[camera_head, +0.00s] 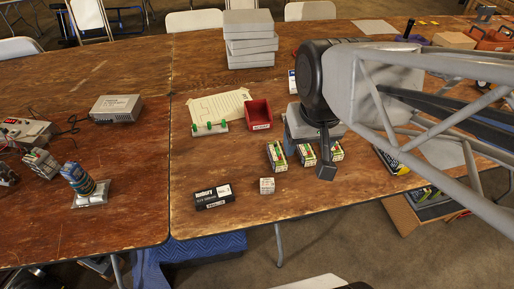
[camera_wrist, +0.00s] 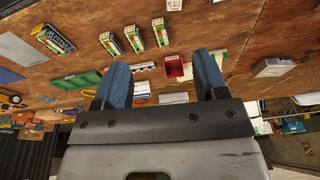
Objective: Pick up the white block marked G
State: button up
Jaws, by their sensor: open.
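A small white block (camera_head: 267,185) stands on the wooden table near its front edge, just right of a black box. It also shows in the wrist view, at the top edge (camera_wrist: 174,5). It has dark marks, too small for me to read a letter. My gripper is open in the wrist view (camera_wrist: 161,62), with two blue fingers wide apart and nothing between them.
A red bin (camera_head: 259,114), a paper sheet (camera_head: 215,106) and a rack with green pieces (camera_head: 209,128) are farther back. The table front (camera_head: 320,196) right of the block is clear.

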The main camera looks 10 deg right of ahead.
jog(key=w+f+m+g+y, duration=0.2)
jog(key=w+f+m+y, duration=0.2)
jog(key=f, duration=0.4)
jog(key=w+f+m+g+y, duration=0.25)
jog(key=w+f+m, duration=0.2)
jog(key=f, duration=0.35)
jog(key=m+t+y, duration=0.5)
jog(key=m+y, duration=0.2)
jog(key=m, duration=0.4)
send_near(272, 182)
jog(key=x, duration=0.3)
jog(key=shift+w+r+g, duration=0.1)
jog(key=shift+w+g, duration=0.05)
jog(key=shift+g, duration=0.1)
jog(key=shift+h, duration=0.25)
jog(key=shift+x, duration=1.3)
jog(key=shift+a, duration=0.1)
jog(key=shift+x, duration=2.5)
jog(key=shift+c, duration=0.5)
